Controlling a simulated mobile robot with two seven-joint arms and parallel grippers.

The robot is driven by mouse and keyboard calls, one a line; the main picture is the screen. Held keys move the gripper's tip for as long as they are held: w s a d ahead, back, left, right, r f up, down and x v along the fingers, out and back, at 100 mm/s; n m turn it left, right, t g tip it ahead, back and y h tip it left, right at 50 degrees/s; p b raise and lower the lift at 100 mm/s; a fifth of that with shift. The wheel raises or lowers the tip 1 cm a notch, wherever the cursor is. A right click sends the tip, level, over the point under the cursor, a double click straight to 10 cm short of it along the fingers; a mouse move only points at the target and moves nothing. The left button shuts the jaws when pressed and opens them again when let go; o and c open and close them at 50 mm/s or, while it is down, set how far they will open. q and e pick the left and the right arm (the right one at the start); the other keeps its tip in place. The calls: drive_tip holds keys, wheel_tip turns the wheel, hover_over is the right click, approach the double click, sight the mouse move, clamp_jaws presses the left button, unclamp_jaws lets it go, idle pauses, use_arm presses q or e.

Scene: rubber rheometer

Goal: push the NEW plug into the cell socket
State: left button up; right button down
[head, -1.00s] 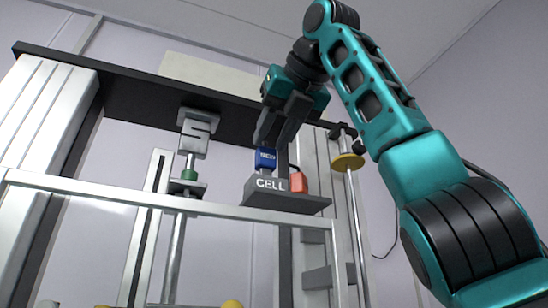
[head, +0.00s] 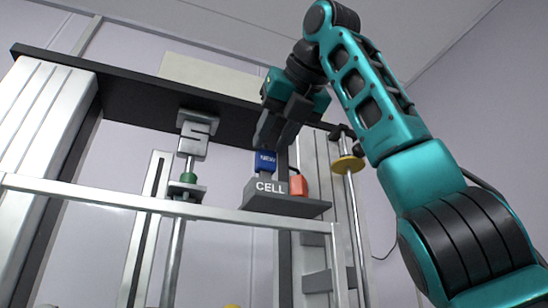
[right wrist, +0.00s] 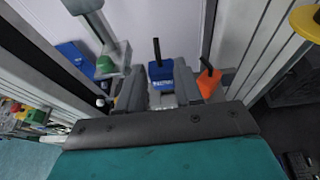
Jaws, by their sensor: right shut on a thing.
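The blue NEW plug (head: 265,162) is upright at the cell socket, a dark grey block marked CELL (head: 270,187). Its lower end is at the top of the block; I cannot tell how deep it sits. My right gripper (head: 274,141) comes down from above and is shut on the plug. In the right wrist view the blue plug (right wrist: 161,72) shows between the grey fingers (right wrist: 160,88), with a dark cable or stem rising from it. My left gripper is not in view.
An orange-red plug (head: 297,184) stands on the same block, close to the right; it also shows in the right wrist view (right wrist: 208,82). A metal S-shaped load cell (head: 194,133) hangs to the left. A silver crossbar (head: 170,207) runs in front.

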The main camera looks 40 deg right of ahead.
idle(0.4)
drive_tip(key=shift+f+b, duration=0.95)
drive_tip(key=shift+f, duration=0.25)
drive_tip(key=c, duration=0.7)
unclamp_jaws()
drive_tip(key=shift+o, duration=0.2)
drive_tip(key=shift+r, duration=0.1)
wheel_tip(320, 180, up, 5)
drive_tip(key=p, duration=0.4)
drive_tip(key=shift+p, duration=0.4)
